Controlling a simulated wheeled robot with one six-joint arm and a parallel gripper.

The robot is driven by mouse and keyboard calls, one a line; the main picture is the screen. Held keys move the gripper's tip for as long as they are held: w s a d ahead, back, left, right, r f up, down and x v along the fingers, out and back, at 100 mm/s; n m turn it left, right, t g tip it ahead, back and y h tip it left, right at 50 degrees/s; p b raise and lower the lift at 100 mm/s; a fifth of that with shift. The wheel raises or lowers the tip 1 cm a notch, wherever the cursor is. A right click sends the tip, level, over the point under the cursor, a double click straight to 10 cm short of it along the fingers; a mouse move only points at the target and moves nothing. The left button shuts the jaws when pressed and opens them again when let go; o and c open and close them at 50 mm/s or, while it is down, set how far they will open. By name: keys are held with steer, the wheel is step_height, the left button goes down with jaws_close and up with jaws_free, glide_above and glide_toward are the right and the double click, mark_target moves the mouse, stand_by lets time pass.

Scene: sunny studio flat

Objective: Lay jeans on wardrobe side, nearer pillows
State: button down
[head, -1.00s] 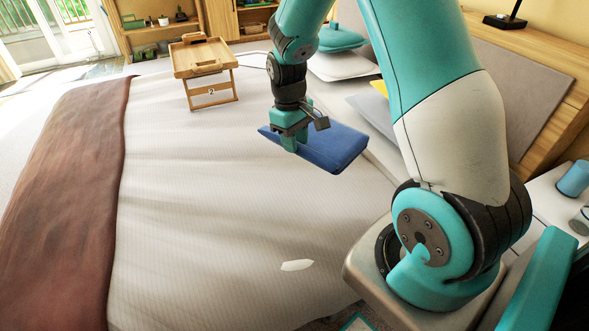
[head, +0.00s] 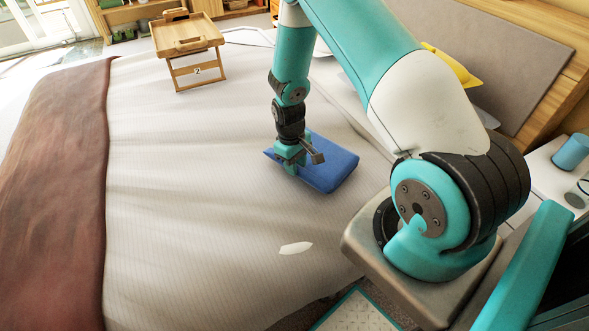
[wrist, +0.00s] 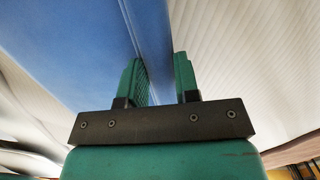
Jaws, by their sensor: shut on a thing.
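The folded blue jeans (head: 330,165) are at the pillow side of the bed's middle in the head view, on or just above the bedspread; I cannot tell whether they touch it. My gripper (head: 290,163) points down and is shut on their left edge. In the wrist view the jeans (wrist: 70,50) fill the upper left, and their edge runs between the two green fingers of my gripper (wrist: 165,85). The bed (head: 190,230) has a pale striped cover. The pillows are mostly hidden behind my arm; a yellow one (head: 455,66) shows.
A wooden bed tray (head: 188,38) with a "2" label stands at the far side of the bed. A brown throw (head: 50,190) covers the foot end. A small white flat piece (head: 296,248) lies on the near bedspread. The cover between throw and jeans is clear.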

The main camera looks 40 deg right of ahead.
steer(key=shift+f, duration=1.05)
steer(key=shift+f, duration=0.15)
steer(key=c, duration=0.8)
jaws_free()
steer(key=shift+c, duration=0.2)
